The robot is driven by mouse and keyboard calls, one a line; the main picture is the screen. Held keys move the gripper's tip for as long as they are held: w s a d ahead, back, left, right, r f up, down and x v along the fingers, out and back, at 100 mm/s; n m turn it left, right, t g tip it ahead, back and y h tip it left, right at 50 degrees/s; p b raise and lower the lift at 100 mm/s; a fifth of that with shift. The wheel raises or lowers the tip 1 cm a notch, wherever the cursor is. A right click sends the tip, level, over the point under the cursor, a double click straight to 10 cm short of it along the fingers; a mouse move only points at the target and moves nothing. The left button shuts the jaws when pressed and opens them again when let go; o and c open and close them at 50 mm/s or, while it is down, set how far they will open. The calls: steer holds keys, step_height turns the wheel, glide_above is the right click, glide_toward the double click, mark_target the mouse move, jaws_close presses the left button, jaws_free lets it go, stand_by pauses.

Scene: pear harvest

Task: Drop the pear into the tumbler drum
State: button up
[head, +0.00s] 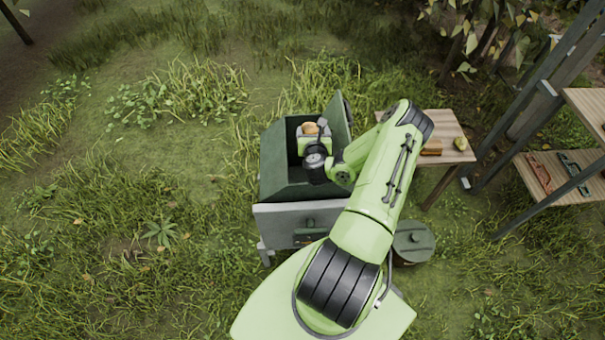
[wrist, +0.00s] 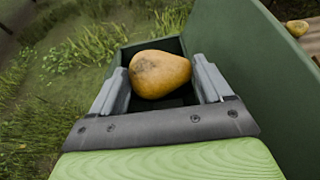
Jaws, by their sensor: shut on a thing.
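In the wrist view a yellow-orange pear (wrist: 160,74) with a brown patch sits between the two grey fingers of my gripper (wrist: 162,82), which is shut on it. In the head view the pear (head: 311,128) shows at the tip of my gripper (head: 312,132), over the dark green tumbler drum (head: 283,165). The drum's opening is below the pear, and its dark inside shows around the fingers in the wrist view. A green panel of the drum (wrist: 235,60) stands up on the right. The drum's floor is mostly hidden by my gripper and the pear.
A wooden table (head: 449,130) to the right of the drum holds a yellow-green pear (head: 460,143) and a brown block-like thing (head: 431,147). A shelf (head: 565,178) with tools stands at far right. A lidded round bin (head: 413,241) stands on the grass. Grass at left is open.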

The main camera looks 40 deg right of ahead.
step_height(320, 180, down, 5)
steer(key=b, duration=0.5)
steer(key=shift+f, duration=0.15)
steer(key=o, duration=1.1)
steer(key=shift+c, duration=0.2)
